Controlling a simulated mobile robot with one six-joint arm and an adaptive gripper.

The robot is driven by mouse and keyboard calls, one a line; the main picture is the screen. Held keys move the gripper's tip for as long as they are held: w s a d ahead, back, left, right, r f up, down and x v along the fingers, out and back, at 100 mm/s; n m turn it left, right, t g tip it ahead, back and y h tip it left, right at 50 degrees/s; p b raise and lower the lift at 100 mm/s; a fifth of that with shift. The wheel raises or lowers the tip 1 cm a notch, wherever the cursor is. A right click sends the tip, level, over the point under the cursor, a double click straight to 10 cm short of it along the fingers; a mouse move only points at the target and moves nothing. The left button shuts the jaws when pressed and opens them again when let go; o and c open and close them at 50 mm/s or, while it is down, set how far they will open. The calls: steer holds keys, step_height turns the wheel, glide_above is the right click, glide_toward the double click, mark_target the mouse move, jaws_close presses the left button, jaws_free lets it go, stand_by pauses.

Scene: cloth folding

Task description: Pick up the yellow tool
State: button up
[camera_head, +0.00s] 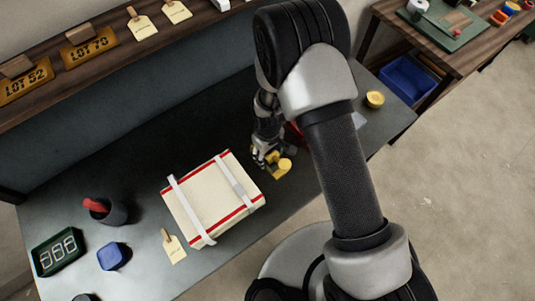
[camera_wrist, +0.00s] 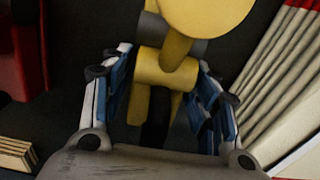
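The yellow tool (camera_head: 281,167) lies on the dark table, just right of the cream bundle, with a round yellow end showing. In the wrist view the yellow tool (camera_wrist: 165,68) sits between my fingers, its round end pointing away from me. My gripper (camera_head: 265,155) is low over the table at the tool. In the wrist view the blue-padded fingers of my gripper (camera_wrist: 166,85) stand apart, one on each side of the tool. Narrow dark gaps show beside its lower part; firm contact is not visible. Part of the tool is hidden by the gripper.
A cream bundle with red edges and white straps (camera_head: 212,197) stands close to the left. A red object (camera_wrist: 28,50) lies on the other side. A yellow round item (camera_head: 374,99) sits at the far right. A dark cup (camera_head: 106,211) and blue box (camera_head: 112,256) stand left.

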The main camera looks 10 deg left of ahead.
jaws_close()
stand_by(0.5)
